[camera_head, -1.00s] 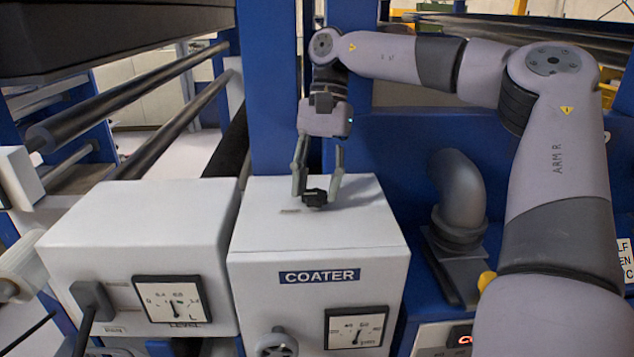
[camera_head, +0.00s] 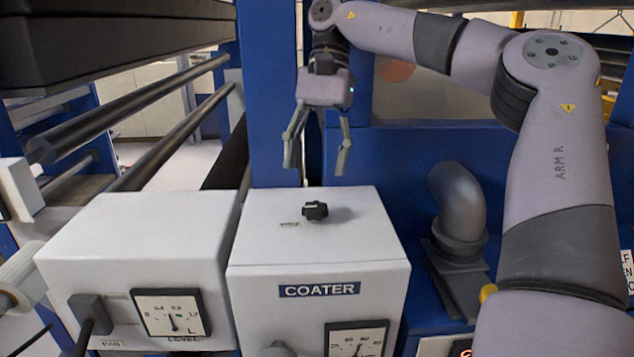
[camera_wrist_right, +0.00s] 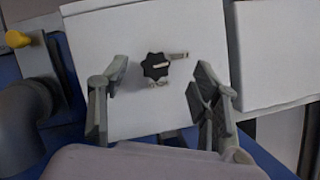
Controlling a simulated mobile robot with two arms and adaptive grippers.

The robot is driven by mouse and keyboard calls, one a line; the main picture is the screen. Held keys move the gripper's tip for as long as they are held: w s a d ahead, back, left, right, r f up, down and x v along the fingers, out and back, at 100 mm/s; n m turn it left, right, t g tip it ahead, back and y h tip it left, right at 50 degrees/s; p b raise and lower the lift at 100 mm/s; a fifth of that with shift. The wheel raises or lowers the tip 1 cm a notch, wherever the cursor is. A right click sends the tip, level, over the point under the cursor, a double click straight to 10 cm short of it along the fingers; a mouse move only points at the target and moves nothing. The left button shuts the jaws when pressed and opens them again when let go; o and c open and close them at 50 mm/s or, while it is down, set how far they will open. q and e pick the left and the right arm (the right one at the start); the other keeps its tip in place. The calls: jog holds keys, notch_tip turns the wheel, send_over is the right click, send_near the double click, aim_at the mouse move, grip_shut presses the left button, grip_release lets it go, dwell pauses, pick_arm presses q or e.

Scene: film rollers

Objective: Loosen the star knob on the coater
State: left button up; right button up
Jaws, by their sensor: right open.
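The black star knob (camera_head: 315,210) sits on the top face of the white coater box (camera_head: 318,258), which has a blue COATER label on its front. In the right wrist view the knob (camera_wrist_right: 155,66) shows from above as a lobed disc with a pale pointer mark. My right gripper (camera_head: 314,172) is open and empty, above the knob and clear of it. In the right wrist view its two fingers (camera_wrist_right: 150,95) stand apart on either side of the knob, with nothing between them touching it. My left gripper does not show.
A white box with a LEVEL gauge (camera_head: 171,312) stands just left of the coater. A grey elbow pipe (camera_head: 459,205) rises to the right. A blue upright post (camera_head: 268,95) stands behind the box. Dark rollers (camera_head: 175,135) run at the left.

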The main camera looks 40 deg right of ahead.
jog(key=shift+r, duration=1.4)
jog(key=shift+f, duration=0.1)
